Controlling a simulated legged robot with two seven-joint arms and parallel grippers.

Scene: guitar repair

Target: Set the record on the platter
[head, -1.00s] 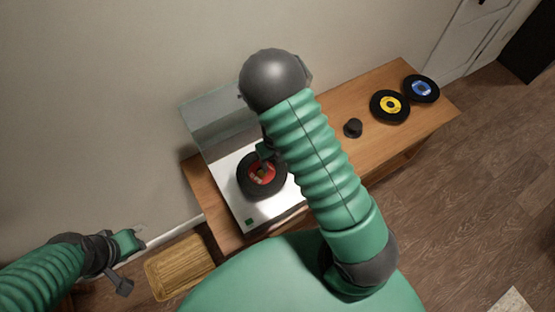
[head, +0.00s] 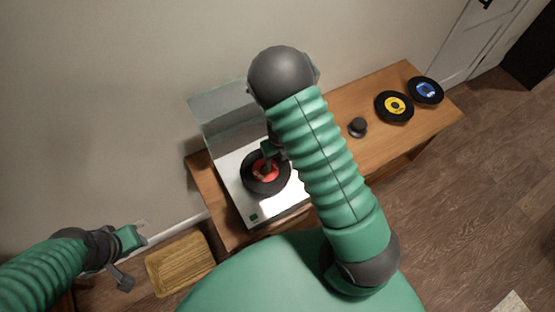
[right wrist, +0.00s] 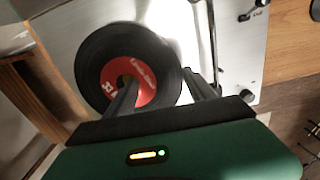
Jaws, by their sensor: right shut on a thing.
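The black record with a red label (head: 265,172) is over the platter area of the white turntable (head: 291,199). It also shows in the right wrist view (right wrist: 93,68). My right gripper (head: 267,154) is shut on the record from above, with one finger over the label and the other near the record's right edge in the right wrist view (right wrist: 163,98). The record hides the platter, so I cannot tell whether the two touch. My left gripper (head: 138,236) is away at the lower left, above the floor side, and its jaw opening is unclear.
The turntable's clear lid (head: 222,112) stands raised at the back. A small dark knob-like object (head: 357,127), a yellow-label record (head: 395,107) and a blue-label record (head: 426,90) lie to the right on the wooden table (head: 375,150). A wooden crate (head: 180,264) is below left.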

